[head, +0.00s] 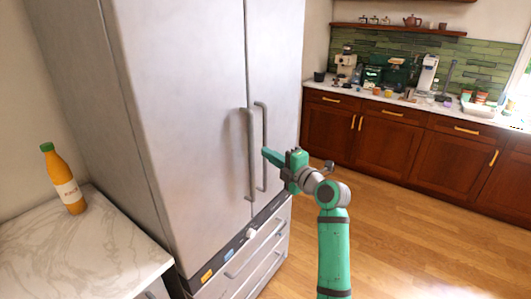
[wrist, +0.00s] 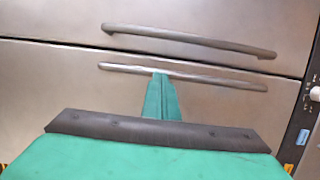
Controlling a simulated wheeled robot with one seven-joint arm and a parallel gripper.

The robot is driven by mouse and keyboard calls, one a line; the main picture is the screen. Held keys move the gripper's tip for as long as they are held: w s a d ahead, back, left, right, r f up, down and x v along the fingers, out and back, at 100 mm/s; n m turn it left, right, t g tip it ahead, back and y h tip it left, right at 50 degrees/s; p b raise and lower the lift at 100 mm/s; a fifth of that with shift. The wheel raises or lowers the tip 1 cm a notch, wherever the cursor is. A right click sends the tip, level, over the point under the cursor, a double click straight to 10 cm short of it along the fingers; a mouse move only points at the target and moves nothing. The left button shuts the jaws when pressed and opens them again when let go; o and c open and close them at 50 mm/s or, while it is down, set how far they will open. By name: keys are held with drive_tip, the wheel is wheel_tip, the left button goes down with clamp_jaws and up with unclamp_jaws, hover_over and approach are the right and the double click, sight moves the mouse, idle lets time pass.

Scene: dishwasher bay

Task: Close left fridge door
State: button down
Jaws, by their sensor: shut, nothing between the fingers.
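The left fridge door (head: 185,120) is a tall grey panel. It looks flush or nearly flush with the right door (head: 283,60); I cannot tell whether a small gap is left. Its vertical bar handle (head: 250,150) stands beside the seam, left of the right door's handle (head: 264,125). My green gripper (head: 266,153) is shut and empty in front of the handles. In the wrist view its fingertips (wrist: 161,75) overlap the left door's handle (wrist: 215,80), and the right door's handle (wrist: 190,40) lies above. Contact with the handle is unclear.
Grey drawers (head: 260,255) and a panel with a round knob (head: 251,233) are below the doors. An orange bottle (head: 68,185) stands on a marble counter (head: 90,250) at left. Wood floor (head: 400,240) is clear at right, before wooden cabinets (head: 385,138).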

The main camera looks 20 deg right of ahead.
drive_tip(key=d+v, duration=0.1)
drive_tip(key=v, duration=0.9)
drive_tip(key=s+a+f+m+h, duration=0.15)
drive_tip(key=a+f+m, duration=0.25)
drive_tip(key=f, duration=0.5)
drive_tip(key=a+f+m+h, duration=0.2)
drive_tip(key=a+f+m, duration=0.3)
drive_tip(key=f, duration=0.4)
drive_tip(key=s+a+f+m+h, duration=0.3)
drive_tip(key=s+a+f+m, duration=0.45)
drive_tip(key=s+f, duration=0.6)
drive_tip(key=s+a+f+m+g+h, duration=0.1)
drive_tip(key=s+a+f+m, duration=0.15)
drive_tip(key=s, duration=0.25)
drive_tip(key=s+a+f+m+h, duration=0.1)
drive_tip(key=s+a+f, duration=0.2)
drive_tip(key=s+f, duration=0.15)
drive_tip(key=s+a+r+m, duration=0.1)
drive_tip(key=s+a+r, duration=0.1)
drive_tip(key=s, duration=1.1)
drive_tip(key=s+a+r+m+y, duration=0.1)
drive_tip(key=s+r, duration=0.4)
drive_tip(key=s, duration=0.8)
drive_tip(key=shift+a+r, duration=0.2)
drive_tip(key=shift+a, duration=0.45)
drive_tip(key=shift+y, duration=0.25)
